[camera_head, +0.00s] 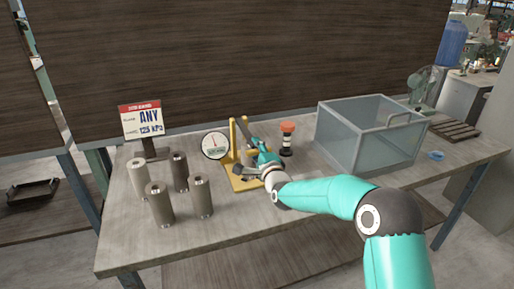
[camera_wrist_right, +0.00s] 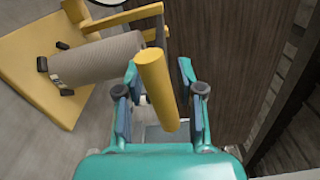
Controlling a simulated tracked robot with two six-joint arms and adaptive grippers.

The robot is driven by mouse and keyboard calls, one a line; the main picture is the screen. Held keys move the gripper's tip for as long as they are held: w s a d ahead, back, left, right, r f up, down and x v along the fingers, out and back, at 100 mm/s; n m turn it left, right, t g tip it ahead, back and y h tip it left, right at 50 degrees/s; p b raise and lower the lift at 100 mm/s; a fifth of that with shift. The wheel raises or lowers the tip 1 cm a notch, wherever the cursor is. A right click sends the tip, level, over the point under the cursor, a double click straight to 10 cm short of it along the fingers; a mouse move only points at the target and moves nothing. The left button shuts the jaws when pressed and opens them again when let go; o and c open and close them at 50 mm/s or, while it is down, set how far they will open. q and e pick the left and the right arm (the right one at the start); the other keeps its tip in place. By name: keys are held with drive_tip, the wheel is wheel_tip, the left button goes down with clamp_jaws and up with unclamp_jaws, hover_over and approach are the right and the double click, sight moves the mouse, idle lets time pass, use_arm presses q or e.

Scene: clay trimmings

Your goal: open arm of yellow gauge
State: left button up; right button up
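The yellow gauge (camera_head: 232,145) stands on the table with a round white dial (camera_head: 214,145) at its left. My right gripper (camera_head: 257,152) is at the gauge's right side and hides part of it. In the right wrist view, the gauge's yellow arm (camera_wrist_right: 156,88) points toward my right gripper (camera_wrist_right: 160,105). Its end lies between the two fingers, which stand apart with gaps beside it; I cannot tell whether either touches. A grey-brown ribbed cylinder (camera_wrist_right: 105,58) lies over the gauge's yellow base (camera_wrist_right: 32,62). My left gripper is not in view.
Several grey-brown cylinders (camera_head: 160,203) stand at the front left. A sign (camera_head: 141,121) stands behind them. A black-and-orange bottle-like object (camera_head: 287,139) is right of the gauge. A clear-walled bin (camera_head: 338,141) stands further right. The front table edge is mostly clear.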

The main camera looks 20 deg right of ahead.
drive_tip(key=c, duration=0.7)
drive_tip(key=shift+f, duration=0.1)
clamp_jaws()
